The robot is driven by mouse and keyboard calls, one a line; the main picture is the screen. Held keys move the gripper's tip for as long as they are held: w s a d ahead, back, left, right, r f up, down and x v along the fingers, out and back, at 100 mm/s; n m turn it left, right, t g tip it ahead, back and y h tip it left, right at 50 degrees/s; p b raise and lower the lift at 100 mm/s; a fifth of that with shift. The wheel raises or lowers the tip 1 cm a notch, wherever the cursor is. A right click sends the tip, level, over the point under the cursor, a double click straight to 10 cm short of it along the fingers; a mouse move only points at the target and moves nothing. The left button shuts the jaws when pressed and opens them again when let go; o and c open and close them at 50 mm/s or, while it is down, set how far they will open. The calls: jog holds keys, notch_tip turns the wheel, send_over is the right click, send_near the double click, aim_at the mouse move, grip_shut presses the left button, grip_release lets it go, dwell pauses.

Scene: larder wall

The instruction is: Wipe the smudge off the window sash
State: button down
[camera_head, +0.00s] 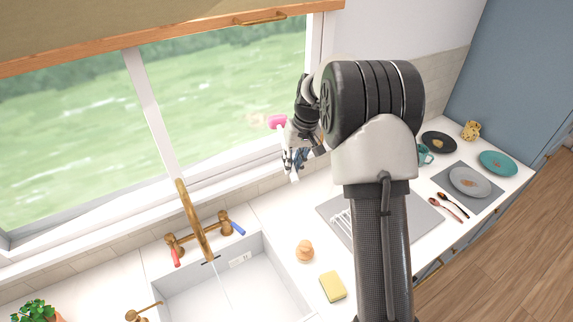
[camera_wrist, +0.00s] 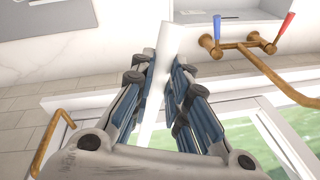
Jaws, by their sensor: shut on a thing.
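The window sash (camera_head: 150,100) is white-framed, with green grass behind its glass. A faint brownish smudge (camera_head: 254,118) shows on the right pane. My gripper (camera_head: 296,158) is in front of the right end of this pane. In the wrist view my gripper (camera_wrist: 160,75) is shut on a white handle (camera_wrist: 172,42), which runs between its fingers. A pink pad (camera_head: 277,121) shows just beyond the gripper, right beside the smudge. It appears to belong to the handle, but the join is hidden. I cannot tell whether the pad touches the glass.
Below the window are a brass tap (camera_head: 195,225) with red and blue levers and a white sink (camera_head: 235,290). A yellow sponge (camera_head: 332,287) and orange item (camera_head: 304,250) stand on the counter. Plates (camera_head: 470,181) lie at right. A wooden rail (camera_head: 200,35) crosses above the window.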

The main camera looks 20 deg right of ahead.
jog(key=shift+a+r+p, duration=0.2)
jog(key=shift+r+p, duration=0.1)
jog(key=shift+r, duration=0.3)
jog(key=shift+a+r+p, duration=0.15)
jog(key=shift+r+p, duration=0.15)
jog(key=shift+r, duration=0.3)
jog(key=shift+s+a+r, duration=0.65)
jog(key=shift+s+a, duration=0.1)
jog(key=shift+a, duration=3)
jog(key=shift+s+a+r, duration=0.65)
jog(key=shift+s+a, duration=0.1)
jog(key=shift+a, duration=3)
jog(key=w+d+p, duration=0.2)
jog(key=w+d, duration=0.1)
jog(key=d, duration=1.3)
jog(key=shift+w+d, duration=0.15)
jog(key=shift+d, duration=0.25)
jog(key=shift+f, duration=0.1)
